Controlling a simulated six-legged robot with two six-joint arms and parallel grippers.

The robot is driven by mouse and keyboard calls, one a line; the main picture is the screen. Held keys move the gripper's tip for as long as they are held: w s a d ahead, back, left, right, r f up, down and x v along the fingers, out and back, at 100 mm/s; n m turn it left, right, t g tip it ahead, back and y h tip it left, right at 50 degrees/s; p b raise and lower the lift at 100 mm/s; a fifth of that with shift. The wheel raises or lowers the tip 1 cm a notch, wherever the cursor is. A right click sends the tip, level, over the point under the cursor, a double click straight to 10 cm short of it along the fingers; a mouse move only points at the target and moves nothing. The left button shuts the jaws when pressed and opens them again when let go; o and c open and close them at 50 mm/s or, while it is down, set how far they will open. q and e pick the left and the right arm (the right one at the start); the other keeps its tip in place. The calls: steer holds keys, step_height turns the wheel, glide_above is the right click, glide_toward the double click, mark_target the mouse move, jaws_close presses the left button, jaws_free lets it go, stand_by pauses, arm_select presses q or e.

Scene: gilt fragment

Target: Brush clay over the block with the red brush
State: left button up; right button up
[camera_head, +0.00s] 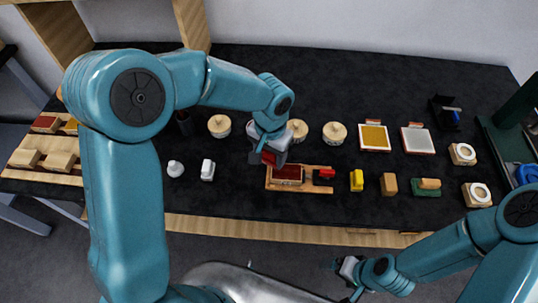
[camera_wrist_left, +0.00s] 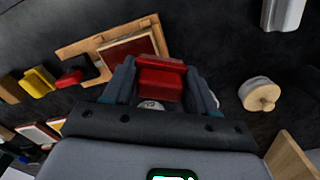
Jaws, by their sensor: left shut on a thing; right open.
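My left gripper (camera_head: 265,161) is shut on the red brush (camera_wrist_left: 160,78), which shows between the two fingers in the left wrist view. Its bristles cannot be made out. The block (camera_head: 287,173) has a dark red top and sits in a shallow wooden tray (camera_head: 310,189). It also shows in the left wrist view (camera_wrist_left: 128,52), just beyond the fingers. The gripper is above the tray's back left corner; I cannot tell whether the brush touches the block. My right gripper (camera_head: 346,272) is open and empty, off the table's front edge.
A small red item (camera_head: 326,173) is at the tray's right end, then a yellow one (camera_head: 356,180) and a tan block (camera_head: 389,184). Lidded pots (camera_head: 334,133) stand behind. White items (camera_head: 208,170) are at the left. The front strip is clear.

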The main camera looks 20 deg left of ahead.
arm_select(q)
steer(key=shift+r, duration=0.65)
step_height(320, 180, up, 2)
steer(key=shift+d+r+p, duration=0.1)
steer(key=shift+r+p, duration=0.05)
steer(key=shift+p, duration=0.8)
steer(key=shift+r, duration=0.25)
steer(key=shift+s+a, duration=0.15)
steer(key=shift+a, duration=0.05)
